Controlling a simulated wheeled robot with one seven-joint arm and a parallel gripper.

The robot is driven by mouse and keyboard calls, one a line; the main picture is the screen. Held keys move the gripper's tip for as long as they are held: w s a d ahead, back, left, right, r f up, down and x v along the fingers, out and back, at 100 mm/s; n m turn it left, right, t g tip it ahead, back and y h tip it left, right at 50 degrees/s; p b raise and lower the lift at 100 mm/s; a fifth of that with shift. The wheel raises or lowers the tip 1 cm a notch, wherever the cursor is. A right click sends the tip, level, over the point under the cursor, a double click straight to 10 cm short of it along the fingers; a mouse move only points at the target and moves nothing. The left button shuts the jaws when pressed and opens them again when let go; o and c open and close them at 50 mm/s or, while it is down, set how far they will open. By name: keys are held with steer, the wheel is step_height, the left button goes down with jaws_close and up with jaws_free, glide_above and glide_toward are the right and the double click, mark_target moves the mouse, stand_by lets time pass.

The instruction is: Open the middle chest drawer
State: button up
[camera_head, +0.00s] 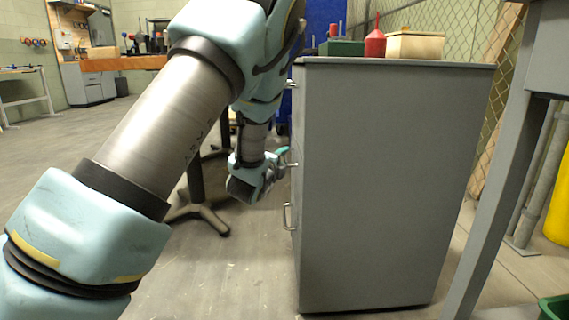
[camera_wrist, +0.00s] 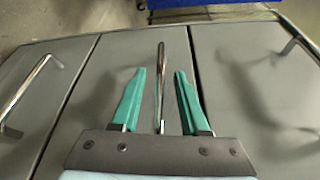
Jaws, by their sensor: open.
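The grey chest (camera_head: 385,190) stands right of centre in the head view, its drawer fronts facing left and seen nearly edge-on. My gripper (camera_head: 281,160) is at the middle drawer's handle (camera_head: 293,165). In the wrist view the middle drawer front (camera_wrist: 112,55) lies between two seams and looks shut. Its metal bar handle (camera_wrist: 160,88) runs between the two teal fingers of my gripper (camera_wrist: 159,76). The fingers are open, with a visible gap on each side of the bar. Another drawer's handle (camera_wrist: 32,92) shows at the left.
A red object (camera_head: 375,43) and a tan box (camera_head: 415,45) stand on the chest top. A dark stand base (camera_head: 205,215) is on the floor behind my arm. A grey table leg (camera_head: 495,195) is at right.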

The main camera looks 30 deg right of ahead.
steer(key=shift+x, duration=1)
jaws_close()
stand_by(0.8)
